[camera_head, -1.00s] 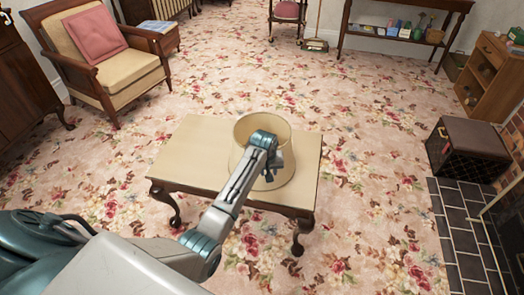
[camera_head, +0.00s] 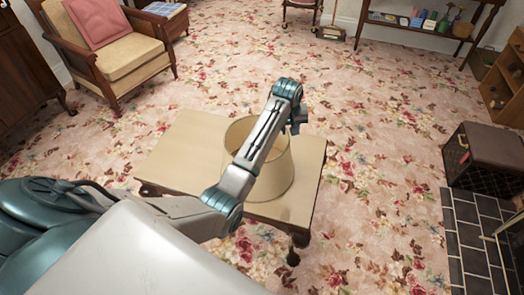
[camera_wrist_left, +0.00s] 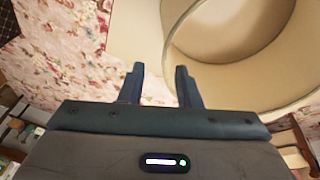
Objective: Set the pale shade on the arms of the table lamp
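The pale shade (camera_head: 272,182) stands on the low table (camera_head: 190,150), open at its top and wider at its base. My left arm crosses in front of it and hides part of it. My left gripper (camera_head: 299,122) shows small, at the shade's upper right in the head view. In the left wrist view the gripper (camera_wrist_left: 160,72) is open, with nothing between its fingers. The shade (camera_wrist_left: 205,95) fills the right of that view, behind the right finger. I cannot tell whether they touch. I see no lamp with arms. My right gripper is not in view.
A wooden armchair (camera_head: 130,55) with a pink cushion stands at the back left. A dark trunk (camera_head: 485,158) stands at the right beside dark hearth tiles (camera_head: 470,235). A console table (camera_head: 430,28) with small items is at the back. Flowered carpet lies open around the low table.

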